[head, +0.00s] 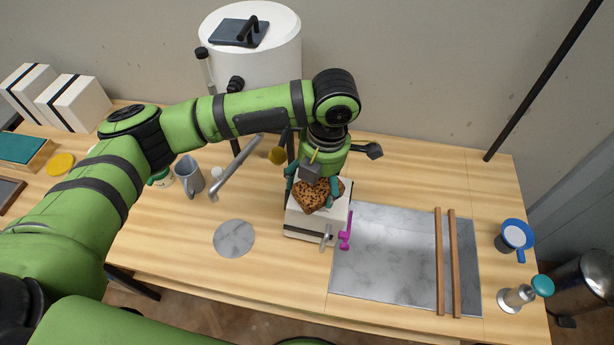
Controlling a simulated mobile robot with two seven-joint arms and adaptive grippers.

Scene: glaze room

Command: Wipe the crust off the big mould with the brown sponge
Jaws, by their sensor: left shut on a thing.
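The big mould appears to be the white block (301,222) with a dark band, on the table in front of me. The brown speckled sponge (312,197) is at the top of this block. My left gripper (318,190) is shut on the sponge from above, its teal fingers on either side of it. The sponge looks to be touching or just over the block's top; I cannot tell which. The gripper and sponge hide much of the top, and I cannot make out any crust. My right gripper is not in view.
A grey marble slab (385,255) with two wooden strips (440,262) lies right of the block. A grey pitcher (189,177), a round marble disc (234,239) and a white-filled cup (513,236) are nearby. Bare wood lies front left.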

